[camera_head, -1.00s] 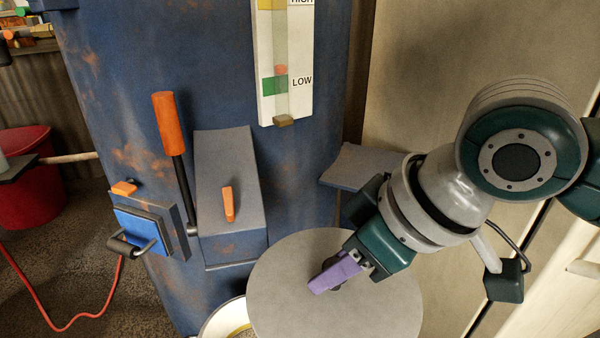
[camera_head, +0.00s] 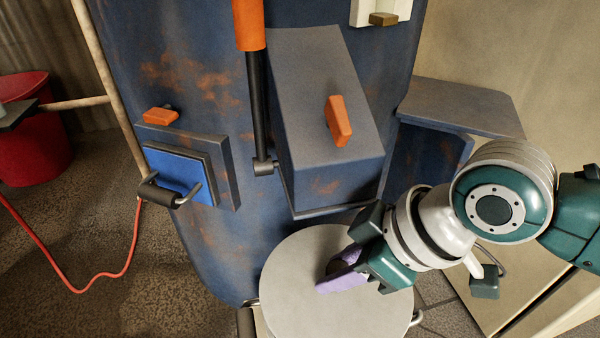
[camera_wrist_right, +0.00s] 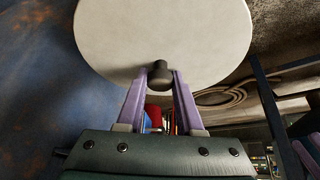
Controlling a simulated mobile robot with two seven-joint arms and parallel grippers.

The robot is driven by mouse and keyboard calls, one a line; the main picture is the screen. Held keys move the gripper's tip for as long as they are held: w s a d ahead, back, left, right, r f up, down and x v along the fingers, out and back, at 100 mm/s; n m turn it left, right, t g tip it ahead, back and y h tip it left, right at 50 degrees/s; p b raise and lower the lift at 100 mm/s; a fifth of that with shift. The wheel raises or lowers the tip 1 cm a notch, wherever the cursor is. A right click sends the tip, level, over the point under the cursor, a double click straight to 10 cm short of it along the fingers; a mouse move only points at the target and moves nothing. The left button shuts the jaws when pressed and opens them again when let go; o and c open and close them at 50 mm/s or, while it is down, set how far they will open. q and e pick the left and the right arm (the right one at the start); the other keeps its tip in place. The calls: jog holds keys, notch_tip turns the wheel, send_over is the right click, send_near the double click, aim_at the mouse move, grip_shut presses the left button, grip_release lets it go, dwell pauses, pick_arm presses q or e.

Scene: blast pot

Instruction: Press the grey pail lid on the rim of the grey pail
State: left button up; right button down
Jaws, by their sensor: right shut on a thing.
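The grey pail lid (camera_head: 300,285) is a flat, light grey disc at the bottom of the head view. My right gripper (camera_head: 341,272) is shut on the lid's dark knob, which shows between its purple fingers in the right wrist view (camera_wrist_right: 158,80). The lid fills the top of that view. The grey pail (camera_head: 259,326) is almost wholly hidden beneath the lid; only a pale sliver and small side handles show. I cannot tell whether the lid touches the rim or is apart from it.
A large blue, rusty pot (camera_head: 215,250) stands just behind the lid. Its grey box (camera_head: 320,110) with an orange handle and a side shelf (camera_head: 460,105) jut out close to my right arm. A red bin (camera_head: 30,150) and red hose (camera_head: 75,290) are at left.

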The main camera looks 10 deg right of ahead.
jog(key=shift+s+d, duration=0.1)
jog(key=shift+d, duration=0.05)
jog(key=shift+r+p, duration=0.15)
jog(key=shift+p, duration=0.25)
notch_tip(320, 180, down, 4)
jog(key=b, duration=0.3)
jog(key=shift+f, duration=0.3)
dwell(0.5)
